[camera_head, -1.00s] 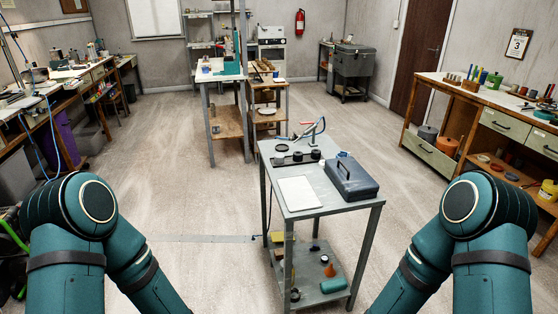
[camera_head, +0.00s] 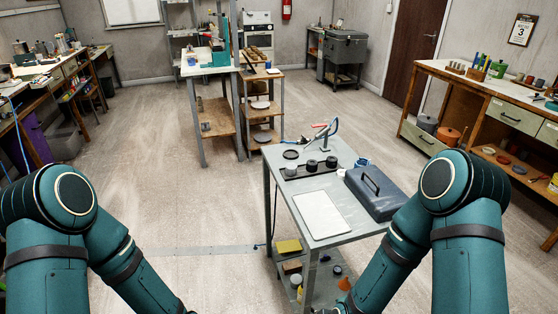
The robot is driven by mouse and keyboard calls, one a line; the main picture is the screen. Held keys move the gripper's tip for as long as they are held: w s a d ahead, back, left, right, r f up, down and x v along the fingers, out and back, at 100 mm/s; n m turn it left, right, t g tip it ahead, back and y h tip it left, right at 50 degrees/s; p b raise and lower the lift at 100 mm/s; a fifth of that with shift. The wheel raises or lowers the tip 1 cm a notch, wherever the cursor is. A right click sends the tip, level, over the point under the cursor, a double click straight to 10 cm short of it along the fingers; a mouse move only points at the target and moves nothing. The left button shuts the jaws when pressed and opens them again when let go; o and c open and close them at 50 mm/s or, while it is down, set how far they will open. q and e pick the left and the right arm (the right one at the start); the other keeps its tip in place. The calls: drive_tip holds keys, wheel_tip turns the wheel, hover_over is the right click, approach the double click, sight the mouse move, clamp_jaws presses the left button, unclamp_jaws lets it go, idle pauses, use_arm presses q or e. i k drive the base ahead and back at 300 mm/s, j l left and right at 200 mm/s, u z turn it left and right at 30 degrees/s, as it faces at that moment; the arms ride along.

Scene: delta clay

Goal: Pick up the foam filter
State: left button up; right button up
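I cannot tell for certain which thing is the foam filter. Several small dark round pieces (camera_head: 312,165) stand on a black tray on the grey workbench (camera_head: 278,188) ahead of me. A yellow block (camera_head: 289,246) lies on that bench's lower shelf. Both of my teal arms reach down on either side of the picture, and their grippers are out of view below the frame.
The bench top also holds a white panel (camera_head: 322,214), a blue-grey toolbox (camera_head: 374,194) and a blue-handled clamp-like tool (camera_head: 327,132). A wooden-shelved stand (camera_head: 263,108) is behind it. Open floor (camera_head: 190,205) lies to the bench's left.

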sight(291, 169)
drive_tip(key=i+j, duration=1.2)
drive_tip(key=i, duration=0.15)
drive_tip(key=i+j+z, duration=0.1)
drive_tip(key=i+j, duration=1.1)
drive_tip(key=i, duration=0.2)
drive_tip(key=i+j+z, duration=0.1)
drive_tip(key=z, duration=1.35)
